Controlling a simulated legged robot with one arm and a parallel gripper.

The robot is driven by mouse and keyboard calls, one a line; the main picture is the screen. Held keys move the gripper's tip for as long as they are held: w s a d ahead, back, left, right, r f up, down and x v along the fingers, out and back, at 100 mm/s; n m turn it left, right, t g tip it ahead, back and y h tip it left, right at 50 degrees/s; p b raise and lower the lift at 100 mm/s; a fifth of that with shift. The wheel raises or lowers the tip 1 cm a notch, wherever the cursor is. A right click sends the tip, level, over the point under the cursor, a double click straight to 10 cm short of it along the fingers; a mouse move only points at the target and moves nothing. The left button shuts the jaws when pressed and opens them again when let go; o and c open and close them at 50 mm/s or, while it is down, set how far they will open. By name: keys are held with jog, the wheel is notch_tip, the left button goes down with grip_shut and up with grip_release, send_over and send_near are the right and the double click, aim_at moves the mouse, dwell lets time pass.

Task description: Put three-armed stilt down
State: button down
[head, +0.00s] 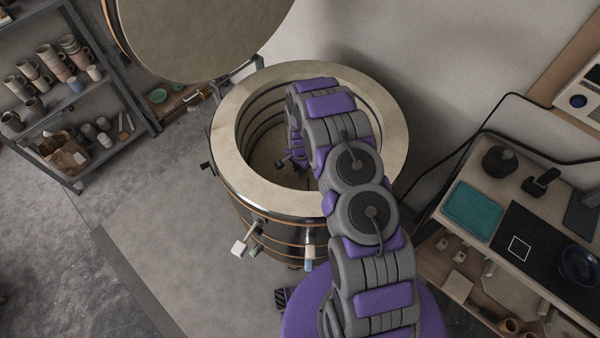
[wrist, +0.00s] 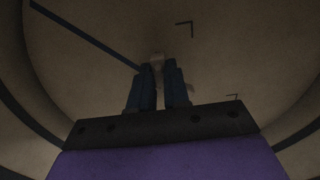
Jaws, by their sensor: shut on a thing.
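My gripper (wrist: 158,72) is inside the round open kiln (head: 384,122), with its fingers pointing at the kiln floor (wrist: 235,55). In the wrist view the two dark blue fingers are close together, shut on a small pale piece, the three-armed stilt (wrist: 157,58). Only bits of the stilt show beyond and beside the fingertips; the rest is hidden. Dark corner marks (wrist: 186,24) lie on the floor ahead of and to the right of the fingers. I cannot tell whether the stilt touches the floor. In the head view the gripper (head: 292,160) is partly hidden by my arm.
The kiln's lid (head: 195,35) stands raised at the back left. The kiln wall surrounds my gripper closely. A shelf with mugs (head: 48,58) is at the left. A bench with a teal tray (head: 473,209) and a dark mat (head: 515,242) is at the right.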

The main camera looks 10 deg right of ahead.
jog(key=shift+a+f, duration=0.1)
jog(key=shift+f, duration=1.2)
jog(key=shift+f, duration=0.1)
jog(key=c, duration=1.1)
grip_release()
